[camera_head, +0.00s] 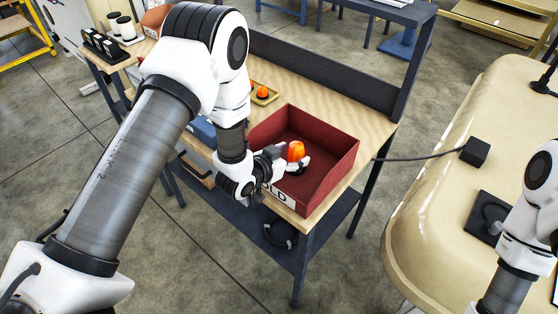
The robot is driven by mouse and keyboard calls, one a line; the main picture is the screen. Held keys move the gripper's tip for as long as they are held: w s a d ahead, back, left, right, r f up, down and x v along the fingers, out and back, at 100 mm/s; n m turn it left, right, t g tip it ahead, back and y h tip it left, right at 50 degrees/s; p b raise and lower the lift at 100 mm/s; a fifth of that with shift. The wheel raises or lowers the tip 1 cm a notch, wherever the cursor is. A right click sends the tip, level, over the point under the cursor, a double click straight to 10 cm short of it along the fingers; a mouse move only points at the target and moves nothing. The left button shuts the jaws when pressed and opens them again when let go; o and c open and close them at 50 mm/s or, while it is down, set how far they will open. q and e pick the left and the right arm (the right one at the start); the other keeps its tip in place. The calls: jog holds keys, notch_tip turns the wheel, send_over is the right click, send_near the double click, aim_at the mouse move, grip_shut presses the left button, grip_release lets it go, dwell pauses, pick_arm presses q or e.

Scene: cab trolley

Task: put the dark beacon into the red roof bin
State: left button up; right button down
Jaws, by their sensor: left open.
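The red bin (338,171) stands at the near right end of the wooden bench, with a partly covered white label ending in "OLD" on its front wall. An orange beacon (296,150) with a dark base is upright inside the bin's outline. My left gripper (299,166) reaches over the bin's front wall and is open at the beacon's base. Its fingers partly hide the base, so I cannot tell whether they touch it or whether it rests on the bin floor. Another orange beacon (262,92) sits on a small yellow tray farther back. My right gripper is out of view.
The wooden bench (374,125) has a dark raised back panel (322,73). A blue bin (203,131) is partly behind my left arm. Black and white items (122,28) stand at the far left. A cream cab roof (440,190) with black fittings lies to the right.

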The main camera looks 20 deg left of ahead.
pick_arm(q)
jog(key=b+v, duration=0.2)
jog(key=v, duration=0.8)
jog(key=s+f+g, duration=0.1)
jog(key=s+f, duration=0.1)
jog(key=f, duration=0.1)
jog(key=s+f+n+g+y, duration=0.1)
jog(key=f, duration=0.2)
jog(key=s+a+f+g, duration=0.1)
jog(key=s+f, duration=0.1)
jog(key=f, duration=0.1)
jog(key=shift+s+f+g+y, duration=0.3)
jog(key=shift+f, duration=0.05)
jog(key=s+a+f+n+g+y, duration=0.1)
jog(key=s+f+g, duration=0.3)
jog(key=s, duration=0.6)
jog(key=s+a+f+n+g+y, duration=0.2)
jog(key=s+f+g, duration=0.3)
jog(key=s+f, duration=0.4)
jog(key=shift+s+f, duration=0.2)
jog(key=shift+s, duration=0.65)
jog(key=shift+a, duration=0.1)
